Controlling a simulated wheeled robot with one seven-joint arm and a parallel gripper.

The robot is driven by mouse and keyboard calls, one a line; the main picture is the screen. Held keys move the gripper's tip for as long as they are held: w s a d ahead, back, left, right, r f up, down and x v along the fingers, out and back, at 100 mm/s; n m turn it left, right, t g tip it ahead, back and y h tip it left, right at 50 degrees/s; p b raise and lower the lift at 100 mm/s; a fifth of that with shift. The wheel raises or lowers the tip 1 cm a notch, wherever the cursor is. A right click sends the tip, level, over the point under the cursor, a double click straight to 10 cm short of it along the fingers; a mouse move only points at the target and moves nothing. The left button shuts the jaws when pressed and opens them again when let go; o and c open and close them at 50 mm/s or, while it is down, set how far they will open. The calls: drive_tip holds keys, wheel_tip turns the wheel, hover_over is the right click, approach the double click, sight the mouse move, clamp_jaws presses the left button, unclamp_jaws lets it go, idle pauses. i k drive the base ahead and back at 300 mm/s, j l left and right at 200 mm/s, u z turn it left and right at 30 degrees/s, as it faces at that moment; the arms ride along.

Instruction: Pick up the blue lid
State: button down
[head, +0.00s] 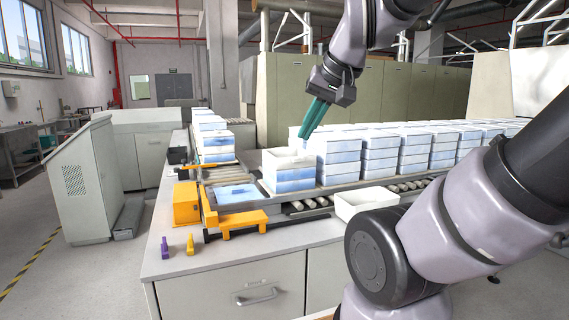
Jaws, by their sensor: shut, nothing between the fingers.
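A flat blue lid (237,194) lies on the near left end of the conveyor, beside orange fittings. My gripper (303,136) has long teal fingers pointing down and slightly left. They are shut with nothing seen between them. The fingertips are above a short stack of blue-and-white boxes (294,183), whose top box looks open and white inside. The gripper is up and to the right of the lid, apart from it. Whether the fingertips touch the top box, I cannot tell.
Rows of stacked blue-and-white boxes (340,160) stand close on the right. An empty white tray (366,202) sits in front. An orange bracket (244,222) and an orange block (186,203) flank the lid. The left worktop is mostly clear, with small purple and yellow pieces (190,245).

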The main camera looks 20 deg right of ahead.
sight(226, 194)
drive_tip(key=i+l, duration=0.1)
drive_tip(key=i, duration=0.75)
drive_tip(key=l+u, duration=0.05)
